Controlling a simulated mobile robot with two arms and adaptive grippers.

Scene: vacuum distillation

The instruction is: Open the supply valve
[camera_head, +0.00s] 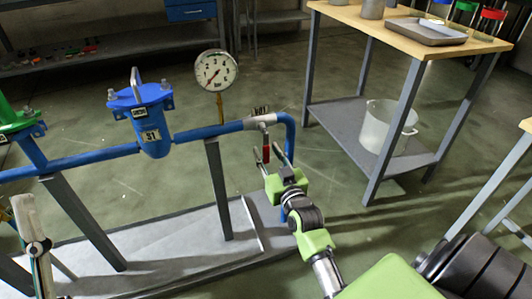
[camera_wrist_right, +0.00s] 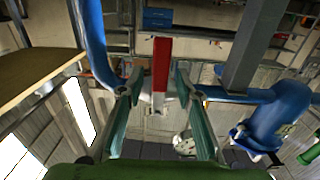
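The supply valve (camera_head: 260,122) is a pale valve body labelled V01 on the blue pipe, near its right-hand bend. Its red lever handle (camera_head: 266,153) hangs down, across the pipe. My right gripper (camera_head: 276,163) is at the handle, coming from below right. In the right wrist view the red handle (camera_wrist_right: 161,65) stands between the fingers of the right gripper (camera_wrist_right: 158,82). The fingers are open with gaps on both sides; contact is not visible. At the left edge of the head view, a pale jointed part seems to be my left gripper; its opening is unclear.
A pressure gauge (camera_head: 216,71) stands on the pipe left of the valve. Further left is a blue filter housing (camera_head: 152,120) labelled S1. A wooden-topped table (camera_head: 390,32) with a white bucket (camera_head: 388,126) on its lower shelf stands right. Grey posts (camera_head: 219,190) carry the pipe.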

